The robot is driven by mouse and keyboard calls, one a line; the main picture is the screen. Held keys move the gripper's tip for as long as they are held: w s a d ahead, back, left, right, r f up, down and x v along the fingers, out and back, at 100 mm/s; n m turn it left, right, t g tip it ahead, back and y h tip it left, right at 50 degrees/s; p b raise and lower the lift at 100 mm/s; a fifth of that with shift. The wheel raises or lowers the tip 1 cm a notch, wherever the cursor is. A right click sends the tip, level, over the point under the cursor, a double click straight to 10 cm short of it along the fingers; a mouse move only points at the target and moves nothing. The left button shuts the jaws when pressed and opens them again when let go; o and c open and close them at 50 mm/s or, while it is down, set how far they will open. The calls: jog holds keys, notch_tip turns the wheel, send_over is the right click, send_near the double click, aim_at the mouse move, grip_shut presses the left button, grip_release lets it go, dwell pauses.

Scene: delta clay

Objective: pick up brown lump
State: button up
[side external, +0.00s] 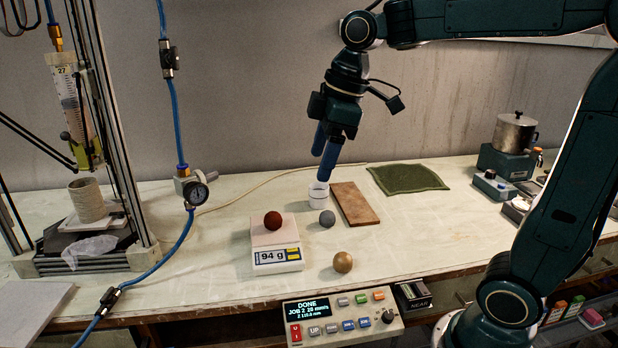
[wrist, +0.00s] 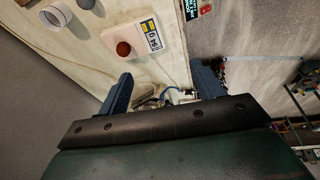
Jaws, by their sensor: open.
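A dark reddish-brown lump (side external: 273,220) sits on the pan of a small white scale (side external: 277,239) whose display reads 94 g. It also shows in the wrist view (wrist: 124,48), on the scale (wrist: 121,26). A tan-brown lump (side external: 343,262) lies on the bench to the right of the scale, and a grey lump (side external: 327,218) lies farther back. My gripper (side external: 322,167) hangs in the air behind and to the right of the scale, above the bench. In the wrist view its two blue fingers (wrist: 160,71) are spread apart with nothing held between them.
A white cup (side external: 319,194) and a brown board (side external: 354,204) stand near the grey lump. A green cloth (side external: 408,178) lies at the back. A printer with a clay cylinder (side external: 87,199) stands at left. A control box (side external: 342,315) sits at the front edge.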

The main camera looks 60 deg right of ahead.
jog(key=w+d+f+n+g, duration=0.1)
jog(key=w+d+f+n, duration=0.2)
jog(key=w, duration=0.6)
jog(key=n+g, duration=0.2)
jog(key=n, duration=0.5)
send_over(274, 212)
jog(key=d, duration=0.2)
notch_tip(274, 212, down, 5)
jog(key=shift+w+a+f+y, duration=0.1)
jog(key=shift+a+f+y, duration=0.1)
jog(key=shift+y, duration=0.2)
jog(key=shift+a+f, duration=0.2)
jog(key=shift+f, duration=1.2)
jog(key=shift+a+f, duration=0.2)
jog(key=shift+f, duration=1.25)
jog(key=shift+a+f, duration=0.2)
jog(key=shift+f, duration=1.2)
jog(key=shift+a+f, duration=0.15)
jog(key=shift+f, duration=1.15)
jog(key=shift+a+f, duration=0.15)
jog(key=shift+f, duration=1.1)
jog(key=c, duration=1.2)
